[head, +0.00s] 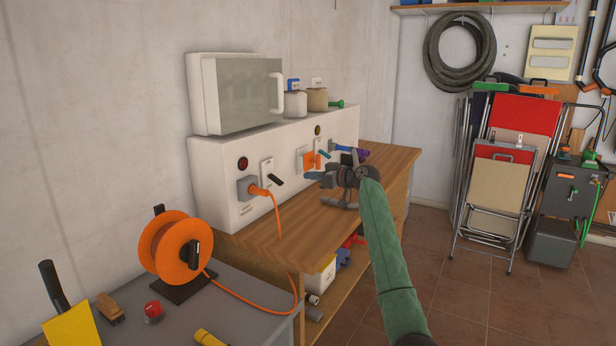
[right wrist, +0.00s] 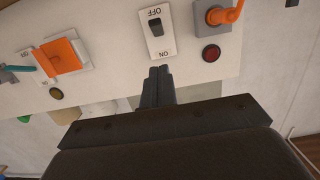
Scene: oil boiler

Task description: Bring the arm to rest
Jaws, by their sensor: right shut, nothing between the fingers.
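My right gripper (head: 322,178) is in front of the white control panel (head: 222,177), above the wooden bench, with its arm coming in from the lower right. In the right wrist view its two dark fingers (right wrist: 158,78) are together and empty. They point toward a white ON/OFF switch plate with a black lever (right wrist: 156,28), and it looks upside down there. A gap between the fingers and the plate is hard to judge. The same black lever (head: 275,179) shows in the head view, left of my gripper. My left gripper is not in view.
The wooden bench (head: 262,239) lies under my gripper. An orange plug (head: 259,190) and an orange switch (head: 312,160) sit on the panel. A cable runs from the plug. An orange reel (head: 168,245) stands on a grey surface. Folding chairs (head: 513,120) lean at the back.

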